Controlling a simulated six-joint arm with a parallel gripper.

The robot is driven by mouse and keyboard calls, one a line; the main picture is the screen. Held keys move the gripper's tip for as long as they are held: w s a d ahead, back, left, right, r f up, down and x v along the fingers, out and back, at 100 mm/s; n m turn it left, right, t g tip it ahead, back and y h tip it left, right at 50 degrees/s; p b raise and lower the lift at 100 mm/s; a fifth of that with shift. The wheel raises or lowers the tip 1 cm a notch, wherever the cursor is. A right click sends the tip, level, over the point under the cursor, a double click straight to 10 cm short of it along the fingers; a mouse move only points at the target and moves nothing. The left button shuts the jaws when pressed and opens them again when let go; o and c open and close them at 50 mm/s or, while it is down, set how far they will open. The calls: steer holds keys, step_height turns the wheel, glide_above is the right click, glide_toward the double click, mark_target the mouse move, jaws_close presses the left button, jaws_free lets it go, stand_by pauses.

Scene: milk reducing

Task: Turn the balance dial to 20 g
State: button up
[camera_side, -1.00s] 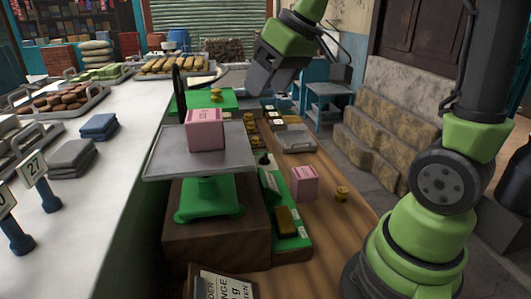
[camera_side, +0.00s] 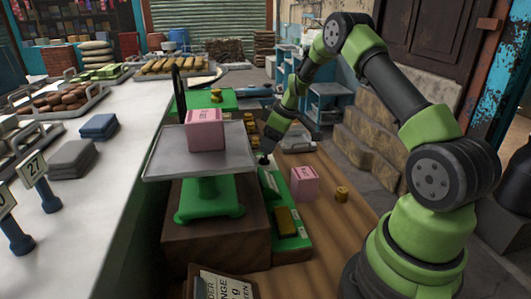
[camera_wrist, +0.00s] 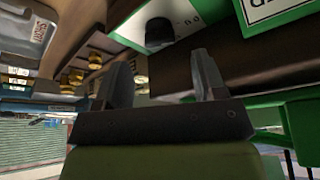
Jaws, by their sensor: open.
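The balance has a green body (camera_side: 209,198) and a grey metal pan (camera_side: 165,160) on a wooden block. A pink carton (camera_side: 205,131) sits on the pan. The black dial knob (camera_wrist: 160,32) stands on a white panel with small marks in the wrist view; its setting is not readable. My gripper (camera_wrist: 163,72) is open and empty, its two fingers apart just below the knob in that view, with a gap to it. In the side view my gripper (camera_side: 265,151) points down beside the balance, close to the dial, and hides part of it.
A second pink carton (camera_side: 304,183) and a small brass weight (camera_side: 342,194) stand right of the balance. Several brass weights (camera_wrist: 95,58) and a grey tray (camera_wrist: 36,35) lie beyond. A white counter (camera_side: 105,190) runs along the left.

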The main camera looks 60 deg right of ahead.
mark_target(264, 155)
steer(key=shift+x, duration=2.3)
steer(key=c, duration=0.9)
steer(key=shift+r, duration=0.1)
steer(key=shift+c, duration=0.2)
steer(key=shift+a+m+h, duration=0.1)
steer(key=shift+m+h, duration=0.5)
steer(key=shift+m, duration=0.85)
steer(key=shift+m+h, duration=0.6)
steer(key=shift+m, duration=0.85)
steer(key=o, duration=0.9)
